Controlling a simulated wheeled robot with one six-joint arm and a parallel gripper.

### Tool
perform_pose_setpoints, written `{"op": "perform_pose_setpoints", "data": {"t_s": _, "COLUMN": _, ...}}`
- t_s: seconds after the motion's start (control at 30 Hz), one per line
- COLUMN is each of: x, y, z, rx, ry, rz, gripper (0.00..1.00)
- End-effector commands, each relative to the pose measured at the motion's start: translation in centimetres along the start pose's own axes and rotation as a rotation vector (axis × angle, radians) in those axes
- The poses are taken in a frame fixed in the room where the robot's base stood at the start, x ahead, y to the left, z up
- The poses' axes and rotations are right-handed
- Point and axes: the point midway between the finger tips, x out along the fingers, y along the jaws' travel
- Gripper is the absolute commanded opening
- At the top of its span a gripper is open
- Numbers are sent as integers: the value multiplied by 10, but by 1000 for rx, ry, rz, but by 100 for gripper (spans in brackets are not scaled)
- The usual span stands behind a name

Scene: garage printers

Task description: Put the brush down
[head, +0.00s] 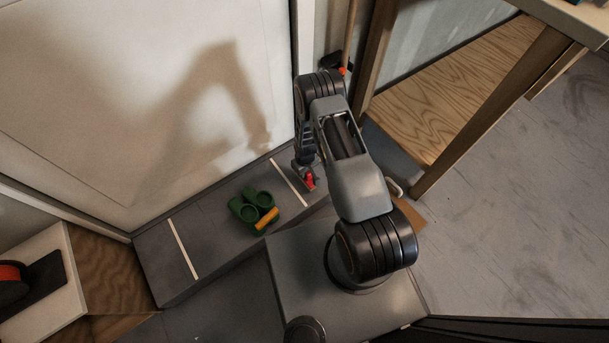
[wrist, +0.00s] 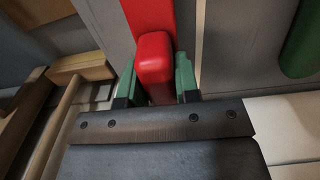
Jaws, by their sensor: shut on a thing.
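The brush, of which I see a red part (wrist: 154,62), is between the two green fingertips of my gripper (wrist: 155,85) in the wrist view. In the head view my gripper (head: 306,168) points down over the right part of a low grey ledge (head: 215,252), and a small red part of the brush (head: 310,181) shows at its tip. My gripper is shut on the brush. Its bristles cannot be made out. I cannot tell whether the brush touches the ledge.
A green twin-cup object (head: 247,212) with an orange-yellow piece (head: 266,221) stands on the ledge left of my gripper. White strips (head: 184,249) cross the ledge. A pale panel (head: 140,100) rises behind. A wooden table leg (head: 490,115) stands to the right.

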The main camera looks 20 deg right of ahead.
Motion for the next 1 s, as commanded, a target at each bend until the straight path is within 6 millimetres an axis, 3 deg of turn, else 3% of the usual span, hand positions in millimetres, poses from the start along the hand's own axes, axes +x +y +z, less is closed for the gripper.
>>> {"op": "perform_pose_setpoints", "data": {"t_s": 0.27, "x": 35, "y": 0, "z": -3, "rx": 0, "ry": 0, "rz": 0, "gripper": 0}}
{"op": "perform_pose_setpoints", "data": {"t_s": 0.7, "x": 39, "y": 0, "z": -3, "rx": 0, "ry": 0, "rz": 0, "gripper": 0}}
{"op": "perform_pose_setpoints", "data": {"t_s": 0.73, "x": 38, "y": 0, "z": -3, "rx": 0, "ry": 0, "rz": 0, "gripper": 32}}
{"op": "perform_pose_setpoints", "data": {"t_s": 1.0, "x": 37, "y": 0, "z": -3, "rx": 0, "ry": 0, "rz": 0, "gripper": 55}}
